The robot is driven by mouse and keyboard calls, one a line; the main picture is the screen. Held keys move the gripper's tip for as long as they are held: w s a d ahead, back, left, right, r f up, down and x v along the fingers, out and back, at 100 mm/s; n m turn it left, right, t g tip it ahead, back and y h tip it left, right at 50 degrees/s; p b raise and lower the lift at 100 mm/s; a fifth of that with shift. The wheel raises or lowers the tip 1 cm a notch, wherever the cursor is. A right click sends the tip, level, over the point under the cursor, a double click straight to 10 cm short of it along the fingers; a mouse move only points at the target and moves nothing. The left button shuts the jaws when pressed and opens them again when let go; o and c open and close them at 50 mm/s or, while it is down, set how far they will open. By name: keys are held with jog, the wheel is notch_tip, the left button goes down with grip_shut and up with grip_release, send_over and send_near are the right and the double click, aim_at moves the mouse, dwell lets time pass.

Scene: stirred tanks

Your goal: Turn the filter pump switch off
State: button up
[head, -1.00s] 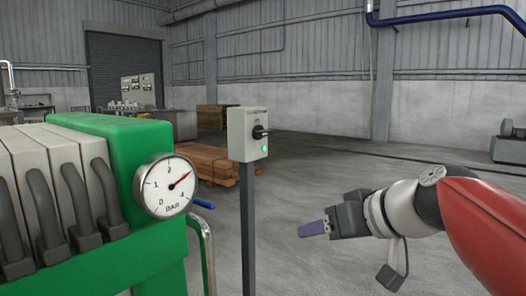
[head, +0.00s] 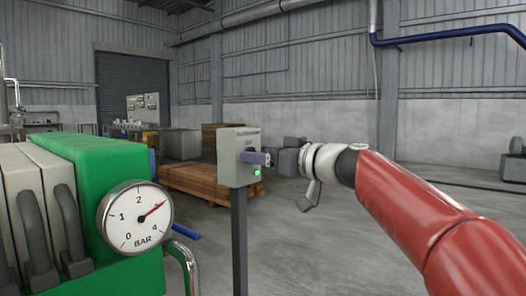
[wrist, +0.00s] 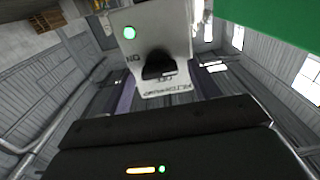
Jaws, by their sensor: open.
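The filter pump switch is a grey box (head: 233,150) on a post, with a lit green lamp (head: 257,173) low on its front. In the wrist view the box (wrist: 180,30) is close and upside down, with the lamp (wrist: 129,33) lit. Its black knob (wrist: 158,66) sits between the ON and OFF lettering; which mark it points to I cannot tell. My gripper (head: 257,158) is open at the box's front, its purple finger hiding the knob in the head view. In the wrist view its fingers stand either side of the knob; contact is unclear.
A green filter press (head: 118,180) with a round pressure gauge (head: 136,218), needle between 2 and 4 bar, stands at the left. A bent metal rail (head: 186,262) is beside it. Wooden planks (head: 200,180) lie behind the post (head: 239,245). The floor right of the post is open.

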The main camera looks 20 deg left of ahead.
jog(key=shift+a, duration=0.2)
jog(key=shift+c, duration=0.4)
jog(key=c, duration=0.9)
jog(key=shift+w, duration=0.1)
jog(key=shift+m, duration=0.4)
jog(key=shift+w+d+f+m, duration=0.1)
jog(key=shift+f+m, duration=0.05)
jog(key=shift+m, duration=4.15)
jog(key=shift+w+f+m, duration=0.1)
jog(key=shift+m, duration=4.2)
